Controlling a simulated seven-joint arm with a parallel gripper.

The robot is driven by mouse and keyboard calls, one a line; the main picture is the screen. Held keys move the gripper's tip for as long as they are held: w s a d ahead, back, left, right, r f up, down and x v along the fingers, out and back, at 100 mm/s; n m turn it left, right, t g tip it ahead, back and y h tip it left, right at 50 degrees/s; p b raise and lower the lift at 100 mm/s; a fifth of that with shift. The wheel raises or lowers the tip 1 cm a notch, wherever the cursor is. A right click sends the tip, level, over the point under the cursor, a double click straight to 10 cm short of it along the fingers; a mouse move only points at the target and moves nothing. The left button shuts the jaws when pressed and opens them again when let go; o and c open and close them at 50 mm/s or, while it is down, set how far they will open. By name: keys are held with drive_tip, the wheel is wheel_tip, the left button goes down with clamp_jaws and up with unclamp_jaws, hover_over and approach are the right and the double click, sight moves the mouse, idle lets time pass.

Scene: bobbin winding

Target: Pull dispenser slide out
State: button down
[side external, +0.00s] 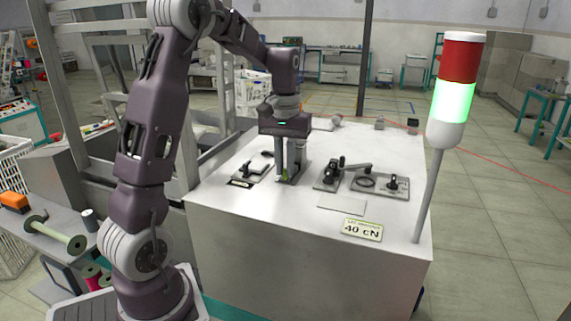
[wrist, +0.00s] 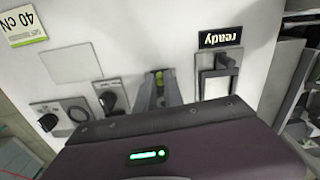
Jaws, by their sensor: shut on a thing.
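My gripper (side external: 290,177) points straight down at the bench top, between the two groups of fixtures. In the wrist view its two grey fingers (wrist: 160,92) are closed on a small green part (wrist: 159,76), which appears to be the dispenser slide. The green also shows low by the fingers in the side view (side external: 285,174). Most of the slide and its housing are hidden by the fingers and the gripper body, so how far out it sits cannot be told.
A fixture with a black knob (wrist: 224,62) and a "ready" label (wrist: 220,38) stands close beside the fingers. A blank plate (side external: 341,204), a "40 cN" sign (side external: 362,230) and a green-lit signal tower (side external: 452,100) are nearer the edge.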

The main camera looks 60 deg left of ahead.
drive_tip(key=shift+s+d, duration=0.1)
drive_tip(key=shift+d, duration=0.05)
drive_tip(key=shift+s+d, duration=0.5)
drive_tip(key=shift+s, duration=0.05)
idle(0.5)
drive_tip(key=c, duration=1.5)
unclamp_jaws()
wheel_tip(320, 180, up, 7)
